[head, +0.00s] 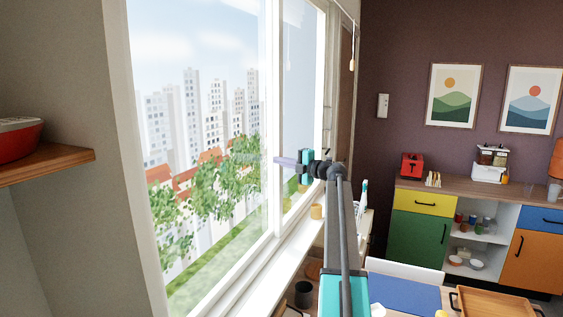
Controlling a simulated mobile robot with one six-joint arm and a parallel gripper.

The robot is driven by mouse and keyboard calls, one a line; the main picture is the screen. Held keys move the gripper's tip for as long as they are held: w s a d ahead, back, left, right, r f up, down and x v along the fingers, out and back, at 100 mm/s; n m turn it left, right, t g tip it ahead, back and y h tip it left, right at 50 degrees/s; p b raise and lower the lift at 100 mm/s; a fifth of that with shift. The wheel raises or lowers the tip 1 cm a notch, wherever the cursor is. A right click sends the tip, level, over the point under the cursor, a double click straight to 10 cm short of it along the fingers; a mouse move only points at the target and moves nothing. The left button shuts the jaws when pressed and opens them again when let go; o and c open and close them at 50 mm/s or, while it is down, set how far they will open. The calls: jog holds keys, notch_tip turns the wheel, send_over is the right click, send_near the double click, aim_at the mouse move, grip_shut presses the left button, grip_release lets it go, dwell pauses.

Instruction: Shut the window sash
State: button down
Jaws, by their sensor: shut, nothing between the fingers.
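A window with a white frame (131,150) fills the left half of the head view. A pale upright sash stile (273,120) divides it into a wide left part and a narrower right part. I cannot tell for sure whether the left part is glazed or open. My gripper (281,161) points left, with its tip in front of or close to the sash stile. It is shut and empty. Whether it touches the stile cannot be told. My arm hides part of the sill and the right side of the window.
The white sill (270,270) carries a small tan pot (316,211). A wooden shelf (50,166) with a red bowl (20,137) juts in at left. A wooden tray (495,303) and a blue mat (405,298) lie at lower right. Coloured cabinets (420,238) stand behind.

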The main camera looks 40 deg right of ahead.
jog(key=a, duration=0.1)
jog(key=s+a, duration=0.1)
jog(key=a+p, duration=0.1)
jog(key=shift+s+a, duration=0.1)
jog(key=shift+s, duration=0.2)
jog(key=b+v, duration=0.4)
jog(key=v, duration=0.6)
